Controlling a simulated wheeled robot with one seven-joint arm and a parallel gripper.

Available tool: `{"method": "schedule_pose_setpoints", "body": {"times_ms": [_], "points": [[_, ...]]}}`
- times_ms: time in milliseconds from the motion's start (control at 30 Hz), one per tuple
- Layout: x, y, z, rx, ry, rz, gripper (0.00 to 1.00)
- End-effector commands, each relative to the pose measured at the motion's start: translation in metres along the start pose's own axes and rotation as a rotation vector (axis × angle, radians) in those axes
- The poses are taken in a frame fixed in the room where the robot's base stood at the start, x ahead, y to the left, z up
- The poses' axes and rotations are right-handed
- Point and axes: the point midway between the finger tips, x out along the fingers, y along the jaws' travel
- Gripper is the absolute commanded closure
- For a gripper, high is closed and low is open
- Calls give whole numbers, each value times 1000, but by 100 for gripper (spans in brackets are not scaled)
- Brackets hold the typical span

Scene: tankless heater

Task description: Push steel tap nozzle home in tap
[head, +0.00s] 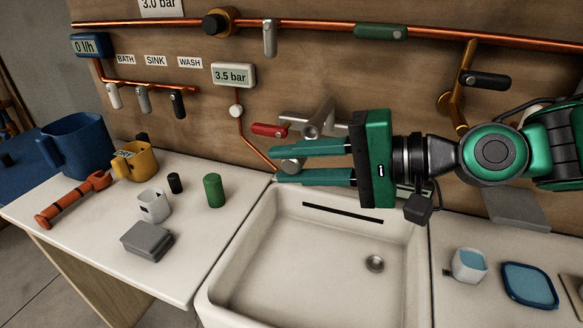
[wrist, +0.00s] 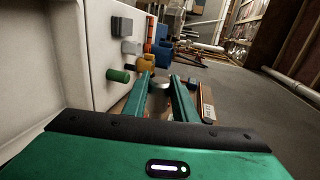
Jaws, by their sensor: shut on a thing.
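My gripper (head: 278,164) reaches left over the back of the sink, below the tap. Its two green fingers are closed on the steel tap nozzle (head: 292,165), a short grey cylinder partly hidden by the fingers. In the wrist view the nozzle (wrist: 160,85) shows as a pale round piece between the fingertips. The steel tap (head: 318,122) sticks out from the wall just above the fingers, with a red lever (head: 269,130) at its left. The nozzle sits under the tap; I cannot tell whether they touch.
The white sink (head: 232,262) lies below my gripper and is empty. Copper pipes (head: 300,26) run along the wall.

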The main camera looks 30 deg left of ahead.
Motion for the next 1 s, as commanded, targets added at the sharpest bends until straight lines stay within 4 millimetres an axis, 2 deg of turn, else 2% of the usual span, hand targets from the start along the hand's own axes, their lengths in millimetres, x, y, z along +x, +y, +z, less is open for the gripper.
{"method": "schedule_pose_setpoints", "body": {"times_ms": [333, 1000], "points": [[2, -1, -22, -1, -4, -1, 100], [2, -1, -24, -2, -4, -1, 100]]}}
